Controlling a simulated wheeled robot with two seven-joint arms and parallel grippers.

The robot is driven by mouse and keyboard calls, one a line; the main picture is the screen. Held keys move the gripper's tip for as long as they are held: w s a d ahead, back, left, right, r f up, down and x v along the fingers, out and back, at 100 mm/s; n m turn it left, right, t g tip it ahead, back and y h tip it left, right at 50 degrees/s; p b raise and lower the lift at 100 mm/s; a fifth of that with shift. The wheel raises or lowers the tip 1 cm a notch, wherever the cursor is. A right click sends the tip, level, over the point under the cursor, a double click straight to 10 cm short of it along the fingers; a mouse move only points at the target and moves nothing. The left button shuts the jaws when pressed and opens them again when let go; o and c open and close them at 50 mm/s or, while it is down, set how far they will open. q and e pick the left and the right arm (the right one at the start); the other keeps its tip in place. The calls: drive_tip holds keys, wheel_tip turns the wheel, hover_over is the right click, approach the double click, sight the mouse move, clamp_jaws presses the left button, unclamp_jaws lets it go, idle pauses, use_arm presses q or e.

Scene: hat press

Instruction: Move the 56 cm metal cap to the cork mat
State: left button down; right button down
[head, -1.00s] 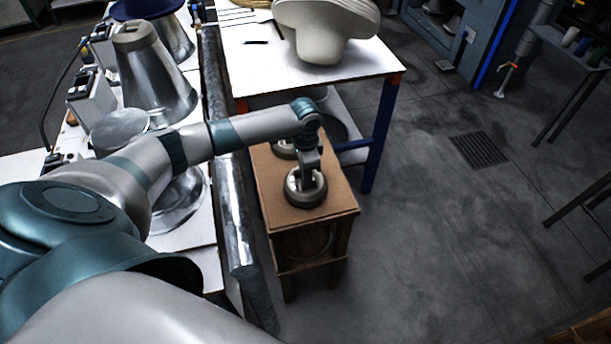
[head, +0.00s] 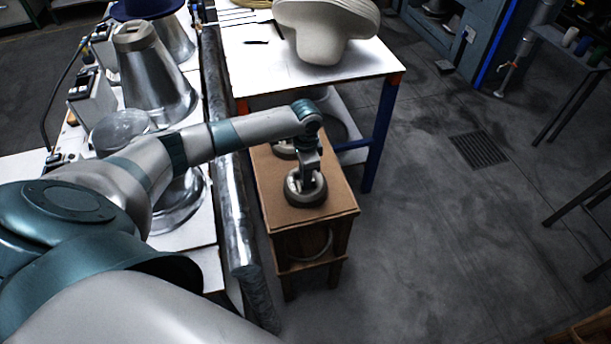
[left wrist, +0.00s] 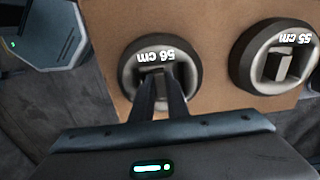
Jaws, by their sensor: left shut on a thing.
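The 56 cm metal cap (head: 306,199) is a round, dark-rimmed piece with a light inside, at the near end of a brown-topped wooden stand. Its "56 cm" label reads upside down in the left wrist view (left wrist: 155,56). My left gripper (head: 309,180) comes down on it from above and is shut on its raised middle part. The cap appears to rest on the stand top or very close to it. The fingers hide part of its middle. I cannot pick out a separate cork mat. My right gripper is not in view.
A 55 cm cap (left wrist: 242,62) sits beside it on the brown stand top (head: 335,207). A white table (head: 350,67) with a large pale hat-shaped block (head: 325,40) stands behind. Metal cones (head: 158,80) line the left bench.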

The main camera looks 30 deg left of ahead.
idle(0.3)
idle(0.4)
use_arm(q)
drive_tip(key=c, duration=1.6)
unclamp_jaws()
drive_tip(key=shift+c, duration=0.2)
drive_tip(key=shift+s+f, duration=0.1)
drive_tip(key=shift+r+p, duration=3.85)
drive_tip(key=shift+p, duration=0.35)
